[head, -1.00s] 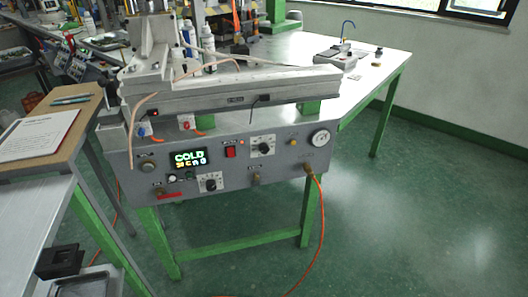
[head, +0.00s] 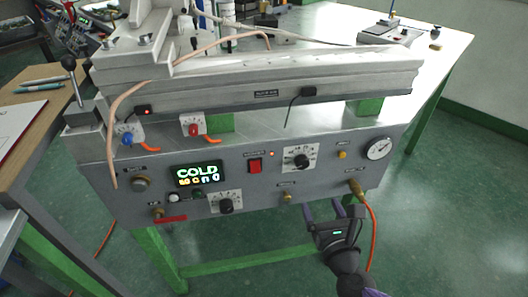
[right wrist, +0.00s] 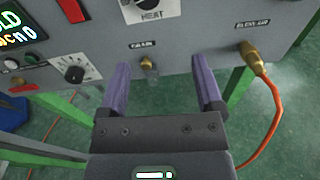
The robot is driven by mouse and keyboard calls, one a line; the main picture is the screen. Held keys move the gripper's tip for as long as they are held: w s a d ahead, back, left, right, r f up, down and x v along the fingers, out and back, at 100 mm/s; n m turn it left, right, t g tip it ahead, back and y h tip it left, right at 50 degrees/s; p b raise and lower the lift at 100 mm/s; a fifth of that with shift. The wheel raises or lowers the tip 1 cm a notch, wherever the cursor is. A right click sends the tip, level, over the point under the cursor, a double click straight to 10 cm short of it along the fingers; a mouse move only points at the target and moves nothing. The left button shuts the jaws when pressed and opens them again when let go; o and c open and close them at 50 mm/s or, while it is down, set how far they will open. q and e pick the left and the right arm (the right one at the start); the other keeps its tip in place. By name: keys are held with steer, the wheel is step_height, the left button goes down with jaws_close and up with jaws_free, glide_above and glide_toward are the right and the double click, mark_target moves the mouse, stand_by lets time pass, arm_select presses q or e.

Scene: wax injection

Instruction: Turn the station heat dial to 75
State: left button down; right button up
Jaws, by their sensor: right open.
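The station's grey panel (head: 240,172) carries the heat dial (head: 299,160), a black knob with a white pointer on a white scale plate. Its exact setting is too small to read. In the right wrist view the dial (right wrist: 146,4) is cut off by the top edge, with "HEAT" printed below it. The display (head: 197,174) reads "COLD" with smaller characters beneath. My right gripper (head: 333,214) is open and empty, below and right of the dial at the panel's lower edge. It also shows in the right wrist view (right wrist: 160,70). My left gripper is not in view.
A second dial (head: 226,204) sits lower left on the panel, and a red switch (head: 255,166) lies left of the heat dial. A brass fitting (head: 357,188) with an orange hose is close to my right gripper. A gauge (head: 379,149) is upper right.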

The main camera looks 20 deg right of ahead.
mark_target(303, 165)
steer(key=shift+n+t, duration=0.5)
steer(key=shift+n, duration=0.2)
steer(key=w, duration=0.3)
steer(key=w+r, duration=0.1)
steer(key=w, duration=0.2)
steer(key=w+d+r+b, duration=0.1)
steer(key=w, duration=0.2)
steer(key=shift+w+r, duration=0.1)
steer(key=shift+w, duration=0.05)
steer(key=shift+w+d, duration=0.2)
steer(key=shift+w, duration=0.35)
steer(key=shift+c, duration=1.4)
steer(key=c, duration=0.7)
jaws_close()
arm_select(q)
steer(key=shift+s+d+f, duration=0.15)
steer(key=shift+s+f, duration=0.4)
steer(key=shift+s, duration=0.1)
